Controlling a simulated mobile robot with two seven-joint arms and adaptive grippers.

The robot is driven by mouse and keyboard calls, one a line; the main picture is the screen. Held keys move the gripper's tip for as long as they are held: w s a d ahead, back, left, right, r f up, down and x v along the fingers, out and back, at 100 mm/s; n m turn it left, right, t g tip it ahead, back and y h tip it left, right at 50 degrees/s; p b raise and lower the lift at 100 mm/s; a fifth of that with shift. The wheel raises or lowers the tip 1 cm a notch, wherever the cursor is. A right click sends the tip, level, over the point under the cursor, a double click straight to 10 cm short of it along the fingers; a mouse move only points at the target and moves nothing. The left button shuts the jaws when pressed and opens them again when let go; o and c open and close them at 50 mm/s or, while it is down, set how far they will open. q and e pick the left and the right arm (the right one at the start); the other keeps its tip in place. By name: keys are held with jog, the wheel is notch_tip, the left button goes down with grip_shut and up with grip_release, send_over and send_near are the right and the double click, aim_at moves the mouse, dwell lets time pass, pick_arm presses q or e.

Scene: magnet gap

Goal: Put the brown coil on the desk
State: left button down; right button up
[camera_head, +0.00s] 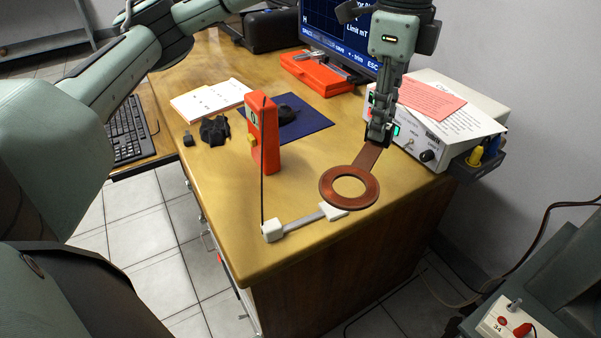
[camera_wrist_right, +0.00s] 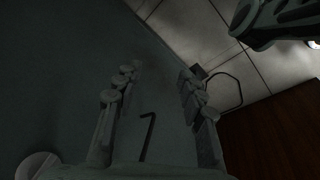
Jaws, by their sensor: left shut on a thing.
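The brown coil (camera_head: 329,200) is a flat copper-coloured ring with a flat handle. My left gripper (camera_head: 377,136) is shut on the handle's upper end, with the ring pointing down and to the left. The ring is over the front right part of the wooden desk (camera_head: 215,185); I cannot tell whether it touches the top. My right gripper (camera_wrist_right: 157,85) shows only in the right wrist view, with its fingers apart and nothing held between them. A dark bent rod shows beyond the fingers.
An orange handheld meter (camera_head: 268,140) stands upright, its white-ended probe (camera_head: 303,221) lying near the coil. A white instrument box (camera_head: 455,125) is right of the left gripper. The front left desk top is clear.

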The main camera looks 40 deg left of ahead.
pick_arm(q)
jog(key=m, duration=0.6)
jog(key=f+m+b, duration=0.1)
jog(key=m, duration=0.2)
jog(key=shift+w+d, duration=0.3)
jog(key=shift+w, duration=0.1)
jog(key=m, duration=0.6)
jog(key=m+b, duration=0.1)
jog(key=m, duration=0.1)
jog(key=shift+w+d+f+m, duration=0.2)
jog(key=shift+w+f+m, duration=0.1)
jog(key=shift+m, duration=0.1)
jog(key=m, duration=0.5)
jog(key=shift+w+d+f+m, duration=0.15)
jog(key=shift+f+m, duration=0.1)
jog(key=shift+m, duration=0.15)
notch_tip(320, 180, down, 6)
jog(key=shift+b, duration=0.5)
notch_tip(320, 180, down, 4)
jog(key=shift+r, duration=0.15)
pick_arm(e)
notch_tip(320, 180, up, 10)
jog(key=w, duration=0.2)
jog(key=shift+a+t, duration=0.15)
jog(key=shift+t, duration=0.25)
jog(key=shift+f, duration=0.1)
